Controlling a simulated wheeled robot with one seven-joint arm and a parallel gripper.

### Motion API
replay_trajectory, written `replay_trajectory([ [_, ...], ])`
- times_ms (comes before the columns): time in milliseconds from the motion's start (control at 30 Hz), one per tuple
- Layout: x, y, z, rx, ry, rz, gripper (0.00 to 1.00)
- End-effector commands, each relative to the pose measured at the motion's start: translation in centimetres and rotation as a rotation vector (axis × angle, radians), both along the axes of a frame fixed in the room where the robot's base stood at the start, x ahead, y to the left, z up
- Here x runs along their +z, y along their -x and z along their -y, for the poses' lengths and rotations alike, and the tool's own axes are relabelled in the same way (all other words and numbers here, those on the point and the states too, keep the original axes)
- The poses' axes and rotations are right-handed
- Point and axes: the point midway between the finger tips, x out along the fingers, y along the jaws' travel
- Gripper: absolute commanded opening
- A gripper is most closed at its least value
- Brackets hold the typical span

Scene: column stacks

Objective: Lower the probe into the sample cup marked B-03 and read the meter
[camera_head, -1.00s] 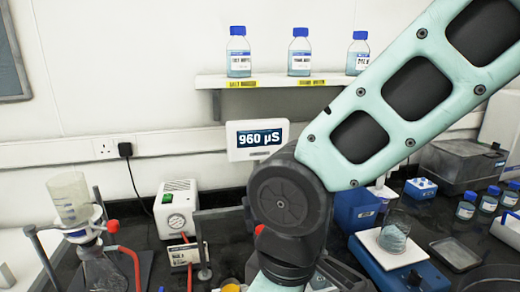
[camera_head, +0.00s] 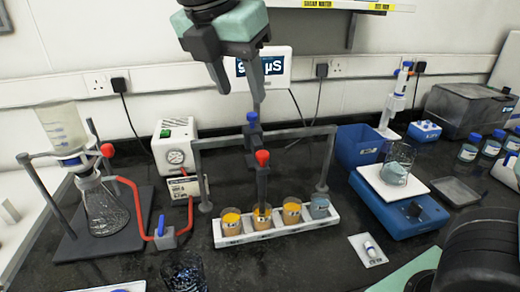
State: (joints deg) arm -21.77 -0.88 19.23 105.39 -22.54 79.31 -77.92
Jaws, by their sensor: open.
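My gripper (camera_head: 240,96) points down from the top of the view with its two dark fingers apart and nothing between them. Its fingertips are just above the blue top of the dark probe assembly (camera_head: 252,132), which has a red knob (camera_head: 262,157). The probe hangs from a grey frame, its lower end at the second cup from the left (camera_head: 262,221); I cannot tell whether it is inside. The row also has two more orange cups (camera_head: 231,225) (camera_head: 291,213) and a grey-blue cup (camera_head: 319,208). Their labels are too small to read. The meter (camera_head: 278,67) is partly hidden behind the gripper; "µS" shows.
The grey frame (camera_head: 327,160) stands over the white cup rack (camera_head: 285,232). A flask stand (camera_head: 100,205) and pump (camera_head: 175,148) are left. A blue balance (camera_head: 400,212) with a beaker (camera_head: 398,160) is right. A small white card (camera_head: 368,250) lies in front.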

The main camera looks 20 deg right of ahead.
Motion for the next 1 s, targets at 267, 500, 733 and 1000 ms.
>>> replay_trajectory([
  [267,-5.3,-1.1,1.8,-0.003,0.002,-0.005,0.47],
  [500,-9.9,-2.1,3.4,-0.004,0.0,-0.005,0.47],
  [733,-13.3,-2.9,4.6,-0.002,0.0,-0.004,0.47],
  [1000,-14.7,-3.3,5.0,-0.002,-0.002,0.0,0.47],
])
